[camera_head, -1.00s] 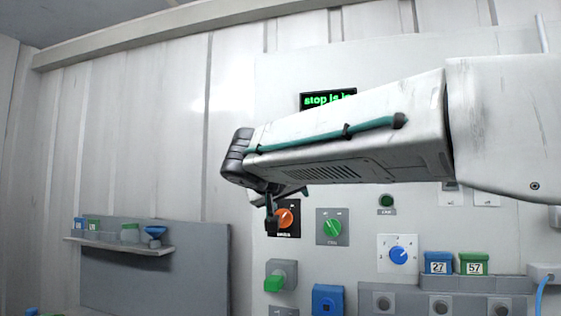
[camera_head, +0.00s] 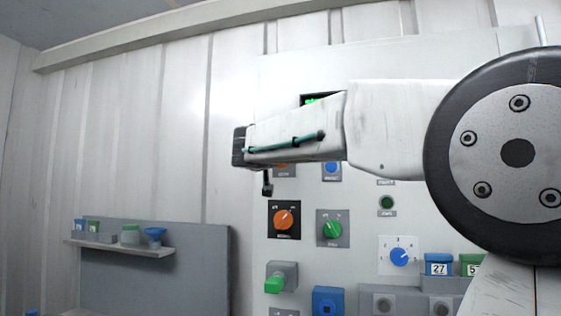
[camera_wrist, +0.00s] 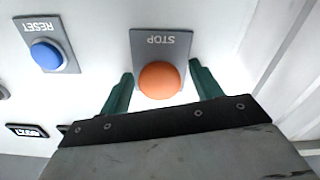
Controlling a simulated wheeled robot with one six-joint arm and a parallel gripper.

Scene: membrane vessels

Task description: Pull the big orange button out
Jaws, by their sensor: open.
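The big orange button (camera_wrist: 160,80) is a round cap on a grey plate marked STOP, in the middle of the wrist view. In the head view, only a sliver of the orange button (camera_head: 282,167) shows below my arm. My gripper (camera_wrist: 160,77) is open, with one green finger on each side of the button in the wrist view. The fingers look apart from the cap, but I cannot tell how far they reach around it. In the head view, a dark finger of my gripper (camera_head: 267,184) hangs just left of the button's plate.
A blue RESET button (camera_wrist: 46,55) is beside the STOP plate. Below in the head view are an orange rotary knob (camera_head: 284,219), a green knob (camera_head: 332,230) and a blue dial (camera_head: 399,257). A shelf (camera_head: 120,247) with small containers is at left.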

